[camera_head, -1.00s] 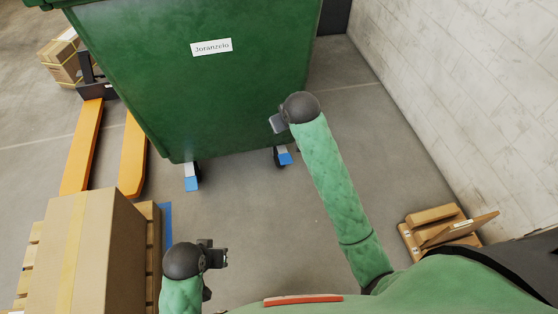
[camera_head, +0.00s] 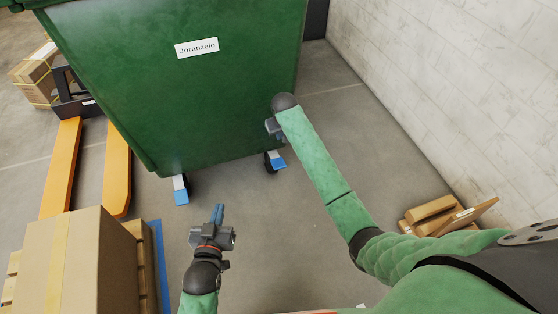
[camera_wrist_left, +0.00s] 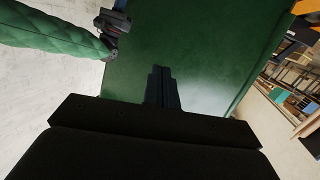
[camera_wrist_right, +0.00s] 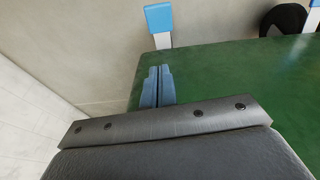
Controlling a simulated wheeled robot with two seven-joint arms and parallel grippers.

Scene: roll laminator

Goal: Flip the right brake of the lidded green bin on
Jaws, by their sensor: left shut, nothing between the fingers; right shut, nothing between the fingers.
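The green bin (camera_head: 225,95) stands ahead with a white label on its front; its lid is not clearly seen. The right brake (camera_head: 276,162) is a blue-tipped pedal by a dark wheel under the bin's right end. The left brake (camera_head: 181,192) is a similar pedal further left. My right gripper (camera_head: 272,127) is shut, above the right brake and apart from it, partly hidden by my wrist. In the right wrist view its shut fingers (camera_wrist_right: 158,86) show against the bin, below a blue pedal (camera_wrist_right: 158,18). My left gripper (camera_head: 217,212) is shut and empty, in front of the bin.
A cardboard box (camera_head: 75,265) on a pallet stands at the lower left. An orange pallet jack (camera_head: 62,165) is left of the bin. A white wall (camera_head: 440,90) runs along the right, with small cartons (camera_head: 432,213) near it. The floor before the bin is clear.

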